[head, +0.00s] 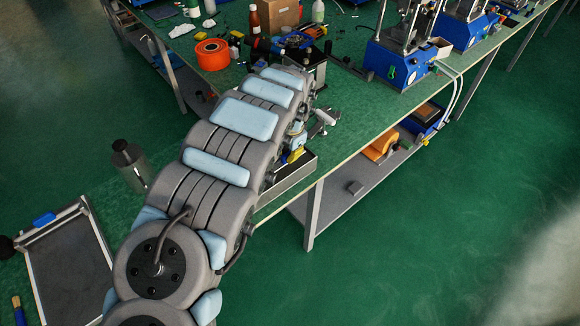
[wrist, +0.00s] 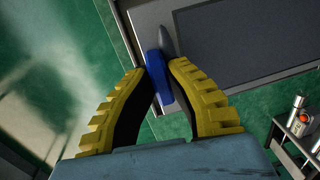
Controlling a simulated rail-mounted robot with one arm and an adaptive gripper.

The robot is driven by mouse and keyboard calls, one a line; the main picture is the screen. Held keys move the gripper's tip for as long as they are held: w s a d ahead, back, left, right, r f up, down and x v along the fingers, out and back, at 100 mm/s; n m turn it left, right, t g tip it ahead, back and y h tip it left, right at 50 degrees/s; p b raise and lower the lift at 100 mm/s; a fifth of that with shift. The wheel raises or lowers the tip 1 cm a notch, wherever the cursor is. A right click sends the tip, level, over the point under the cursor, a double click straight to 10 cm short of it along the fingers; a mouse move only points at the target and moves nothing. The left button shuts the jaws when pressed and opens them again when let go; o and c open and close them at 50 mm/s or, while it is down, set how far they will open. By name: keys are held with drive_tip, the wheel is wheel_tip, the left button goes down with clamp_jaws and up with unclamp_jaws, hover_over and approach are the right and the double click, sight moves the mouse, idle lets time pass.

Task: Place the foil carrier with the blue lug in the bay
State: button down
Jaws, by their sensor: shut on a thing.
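In the wrist view, the foil carrier (wrist: 240,45) is a flat grey panel with a pale rim, and a blue lug (wrist: 154,64) stands at its near corner. My gripper (wrist: 158,78) has yellow ribbed fingers, shut on the blue lug. In the head view my gripper (head: 294,156) is small and partly hidden by my arm, at the bench's front edge. A pale-sided tray shape (head: 290,181), likely the carrier, shows just below it. I cannot make out the bay for certain.
A grey framed panel (head: 70,270) with a blue block (head: 44,220) lies at lower left, near a metal cylinder (head: 131,168). Blue presses (head: 400,62) stand at the back right. An orange spool (head: 212,54) and bottles crowd the back. A lower shelf (head: 354,187) holds orange and blue items.

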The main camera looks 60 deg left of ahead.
sight(290, 167)
drive_tip(key=shift+w+f, duration=0.25)
drive_tip(key=shift+w+a+f, duration=0.2)
drive_tip(key=shift+w, duration=0.05)
drive_tip(key=shift+w+a+f, duration=0.1)
drive_tip(key=shift+f, duration=0.25)
drive_tip(key=shift+f+b, duration=0.7)
drive_tip(key=shift+f, duration=0.85)
drive_tip(key=c, duration=1.2)
unclamp_jaws()
drive_tip(key=shift+r, duration=0.15)
drive_tip(key=r+p, duration=0.1)
drive_tip(key=r, duration=0.2)
drive_tip(key=r+p, duration=0.1)
drive_tip(key=r, duration=0.3)
drive_tip(key=d+r+p, duration=0.1)
drive_tip(key=r, duration=0.3)
drive_tip(key=shift+w, duration=0.1)
drive_tip(key=shift+d+r+p, duration=0.15)
drive_tip(key=shift+r+p, duration=0.25)
drive_tip(key=shift+p, duration=0.05)
